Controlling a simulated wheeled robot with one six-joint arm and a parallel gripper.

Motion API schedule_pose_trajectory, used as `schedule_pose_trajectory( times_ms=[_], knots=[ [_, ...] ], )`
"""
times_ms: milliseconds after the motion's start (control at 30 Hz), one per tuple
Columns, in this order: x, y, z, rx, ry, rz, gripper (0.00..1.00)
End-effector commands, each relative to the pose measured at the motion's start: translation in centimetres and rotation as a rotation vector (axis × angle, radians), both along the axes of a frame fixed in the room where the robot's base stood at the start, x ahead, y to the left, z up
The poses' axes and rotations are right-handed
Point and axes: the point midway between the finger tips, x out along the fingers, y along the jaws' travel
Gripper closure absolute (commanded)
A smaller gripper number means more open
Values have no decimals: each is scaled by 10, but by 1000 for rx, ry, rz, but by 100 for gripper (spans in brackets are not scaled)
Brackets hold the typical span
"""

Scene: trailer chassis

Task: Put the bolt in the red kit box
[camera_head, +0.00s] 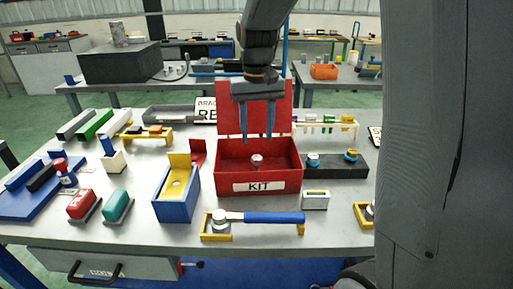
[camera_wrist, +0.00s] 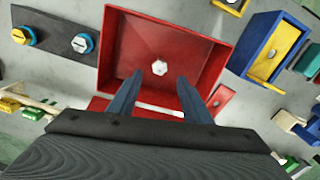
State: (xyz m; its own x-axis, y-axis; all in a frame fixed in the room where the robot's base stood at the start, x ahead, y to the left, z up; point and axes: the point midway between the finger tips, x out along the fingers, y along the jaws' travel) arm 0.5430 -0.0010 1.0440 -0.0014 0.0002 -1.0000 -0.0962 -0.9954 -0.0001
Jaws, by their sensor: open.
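The red kit box (camera_head: 222,172) stands on the table with its lid raised at the back and a KIT label on its front. A silver bolt (camera_head: 257,160) is inside the box. In the wrist view the bolt (camera_wrist: 159,68) lies near the middle of the box floor, with bare red floor around it; the red box wall (camera_wrist: 112,45) surrounds it. My gripper (camera_head: 258,138) is open and empty, its blue fingers pointing down above the back part of the box, apart from the bolt. The fingers also show in the wrist view (camera_wrist: 157,88).
A dark block (camera_head: 340,166) with two bolt heads stands right of the box. A blue and yellow holder (camera_head: 176,200) stands to the left. A blue-handled wrench (camera_head: 260,217) lies in front on yellow supports. A rack (camera_head: 326,125) stands behind right.

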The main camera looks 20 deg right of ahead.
Motion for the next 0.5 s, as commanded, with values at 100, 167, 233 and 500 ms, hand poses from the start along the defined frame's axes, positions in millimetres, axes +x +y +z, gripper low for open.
schedule_pose_trajectory(
  times_ms=[100, 167, 233, 500],
  knots=[
    [1, 0, 23, 0, -4, 0, 55],
    [1, 0, 32, 0, -3, 0, 55],
    [1, 0, 41, 0, -3, 0, 55],
    [0, 0, 54, 0, 1, 0, 55]
  ],
)
